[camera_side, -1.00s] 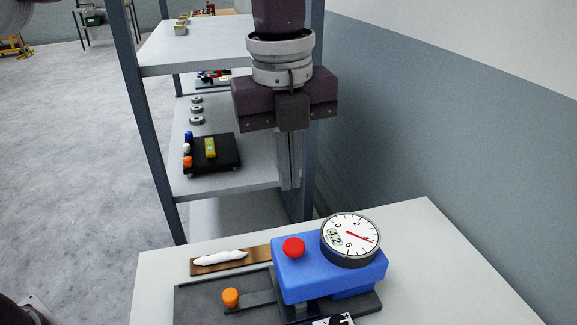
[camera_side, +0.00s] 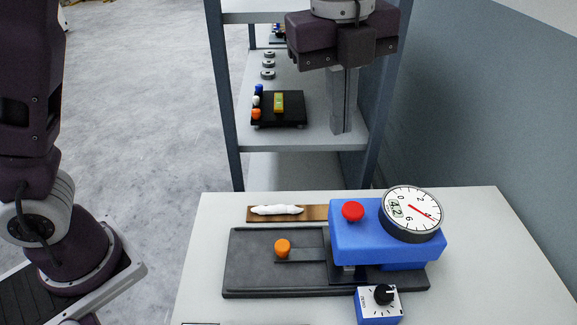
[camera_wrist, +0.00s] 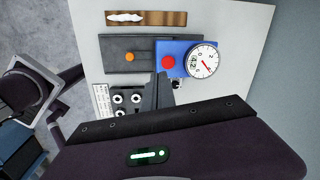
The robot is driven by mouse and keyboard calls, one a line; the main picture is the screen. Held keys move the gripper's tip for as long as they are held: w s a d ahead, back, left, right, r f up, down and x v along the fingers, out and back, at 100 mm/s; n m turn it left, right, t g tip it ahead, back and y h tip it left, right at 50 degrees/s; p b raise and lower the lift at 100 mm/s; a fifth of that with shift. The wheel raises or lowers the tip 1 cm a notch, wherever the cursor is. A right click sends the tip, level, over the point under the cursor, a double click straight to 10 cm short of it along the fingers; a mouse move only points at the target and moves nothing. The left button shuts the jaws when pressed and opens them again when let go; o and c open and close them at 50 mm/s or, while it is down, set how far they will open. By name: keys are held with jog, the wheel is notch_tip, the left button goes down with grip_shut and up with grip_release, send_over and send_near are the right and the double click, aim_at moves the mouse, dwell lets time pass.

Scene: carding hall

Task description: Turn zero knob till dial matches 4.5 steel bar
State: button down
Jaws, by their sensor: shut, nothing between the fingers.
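The round white dial (camera_side: 412,213) sits tilted on a blue gauge head; its red needle points to the lower right and its small window seems to read 4.2. It also shows in the wrist view (camera_wrist: 204,62). The black zero knob (camera_side: 384,294) is on a small blue box with a white face at the front. A flat grey bar (camera_side: 305,256) runs from an orange knob under the blue head; I cannot read 4.5 on it. My gripper (camera_side: 341,131) is shut and empty, raised above and behind the gauge in the side view, apart from the knob.
A red button (camera_side: 352,211) tops the blue head. A brown board (camera_side: 320,213) with white fluff lies behind the dark base (camera_side: 235,275). A shelf (camera_side: 310,139) with a black tray (camera_side: 293,119) stands behind. The white table (camera_side: 490,270) is clear at right.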

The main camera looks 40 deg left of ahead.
jog(key=s+a+r+n+t, duration=0.2)
jog(key=s+a+r+n, duration=0.1)
jog(key=s+a+n, duration=0.55)
jog(key=s+a+f+n+t, duration=0.1)
jog(key=s+a+f+n, duration=0.2)
jog(key=n, duration=0.5)
jog(key=s+a+f+n+t, duration=0.1)
jog(key=s+a+f+n, duration=0.3)
jog(key=s+a+n, duration=0.2)
jog(key=shift+s+a+n, duration=0.3)
jog(key=shift+s+n, duration=0.55)
jog(key=shift+s, duration=0.1)
